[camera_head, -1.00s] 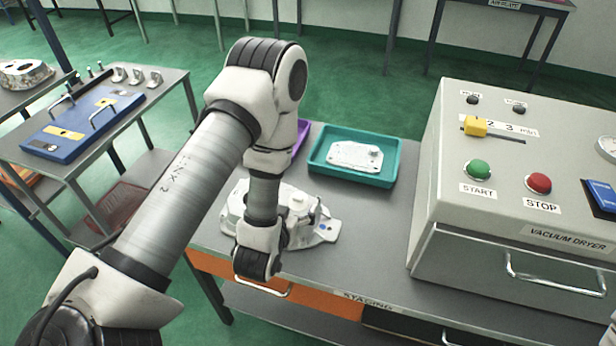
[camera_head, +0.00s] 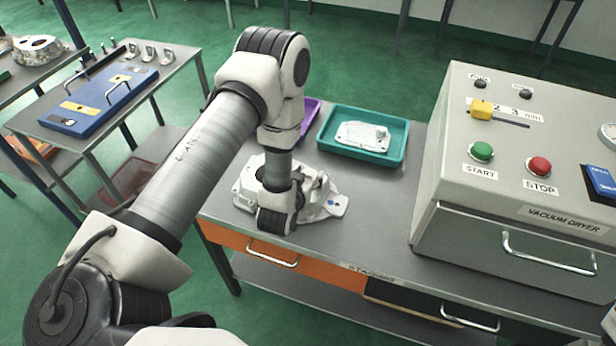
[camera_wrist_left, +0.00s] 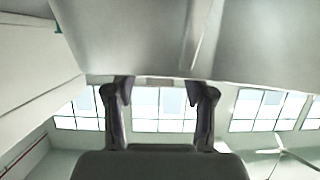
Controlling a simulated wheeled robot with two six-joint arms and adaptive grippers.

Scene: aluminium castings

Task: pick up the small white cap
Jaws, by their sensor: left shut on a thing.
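My left arm reaches across the staging table in the head view, its wrist in front of a pale metal casting (camera_head: 331,205). My left gripper (camera_wrist_left: 164,86) shows in the left wrist view with two dark fingers standing apart. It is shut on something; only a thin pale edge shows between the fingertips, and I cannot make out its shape. The small white cap cannot be clearly told apart in either view. In the head view my arm hides the gripper's fingers and part of the casting.
A teal tray (camera_head: 402,153) holding a flat metal plate (camera_head: 358,134) stands behind the casting. A purple tray (camera_head: 311,110) is partly hidden by my arm. A vacuum dryer (camera_head: 482,205) stands at the right. The table's front edge is clear.

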